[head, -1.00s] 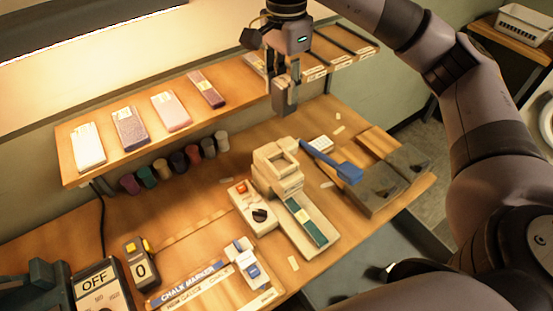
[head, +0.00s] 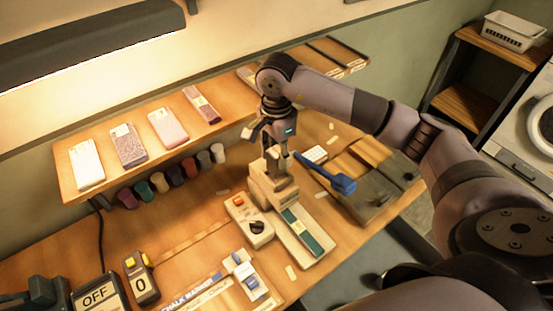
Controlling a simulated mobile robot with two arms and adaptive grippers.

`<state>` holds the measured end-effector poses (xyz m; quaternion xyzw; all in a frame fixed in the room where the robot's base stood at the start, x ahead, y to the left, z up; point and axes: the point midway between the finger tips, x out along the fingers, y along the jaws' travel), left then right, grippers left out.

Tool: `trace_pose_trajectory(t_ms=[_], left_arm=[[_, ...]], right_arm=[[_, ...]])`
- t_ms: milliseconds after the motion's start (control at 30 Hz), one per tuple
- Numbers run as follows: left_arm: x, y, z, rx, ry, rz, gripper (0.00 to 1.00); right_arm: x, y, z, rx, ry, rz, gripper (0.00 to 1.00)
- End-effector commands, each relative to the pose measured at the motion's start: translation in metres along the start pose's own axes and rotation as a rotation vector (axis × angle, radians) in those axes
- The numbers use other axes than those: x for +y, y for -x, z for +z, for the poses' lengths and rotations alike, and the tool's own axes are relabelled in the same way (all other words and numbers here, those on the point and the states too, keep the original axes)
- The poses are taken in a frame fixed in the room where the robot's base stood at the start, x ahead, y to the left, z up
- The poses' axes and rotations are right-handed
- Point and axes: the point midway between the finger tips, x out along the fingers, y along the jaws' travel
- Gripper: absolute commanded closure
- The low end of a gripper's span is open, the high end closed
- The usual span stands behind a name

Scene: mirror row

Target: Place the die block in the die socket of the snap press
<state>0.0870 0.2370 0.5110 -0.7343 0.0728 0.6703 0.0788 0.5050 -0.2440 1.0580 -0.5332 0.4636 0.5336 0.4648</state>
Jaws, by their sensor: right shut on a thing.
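The cream snap press (head: 260,188) stands on the bench near the middle of the head view. Its raised square socket is at the back end, and a green strip lies along its front arm. My right gripper (head: 277,158) is directly over the socket, pointing down. It is shut on the grey die block (head: 273,167), which is low at the socket opening and mostly hidden by the fingers. I cannot tell how deep the block sits or whether it touches the socket walls. My left gripper is out of view.
A blue-handled tool (head: 337,181) and dark grey blocks (head: 368,198) are right of the press. A control box (head: 249,219) with an orange button is close on its left. A shelf (head: 225,130) with phone-like slabs runs behind, above several coloured spools.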

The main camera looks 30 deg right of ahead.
Motion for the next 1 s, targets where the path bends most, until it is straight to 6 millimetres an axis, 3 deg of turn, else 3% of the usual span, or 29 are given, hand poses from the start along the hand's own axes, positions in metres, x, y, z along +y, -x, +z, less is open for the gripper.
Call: trace_pose_trajectory(t_ms=[267,633,667,1000], left_arm=[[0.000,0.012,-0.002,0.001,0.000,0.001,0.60],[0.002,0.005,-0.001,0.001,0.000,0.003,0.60],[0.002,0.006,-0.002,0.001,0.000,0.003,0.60],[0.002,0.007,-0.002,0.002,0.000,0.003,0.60]], right_arm=[[0.001,-0.033,0.000,0.000,-0.001,0.003,1.00],[0.000,-0.039,0.000,0.001,0.001,0.000,1.00],[0.000,-0.038,0.000,0.001,0.001,0.001,0.66],[0.000,-0.037,0.000,0.001,0.000,0.001,0.47]])
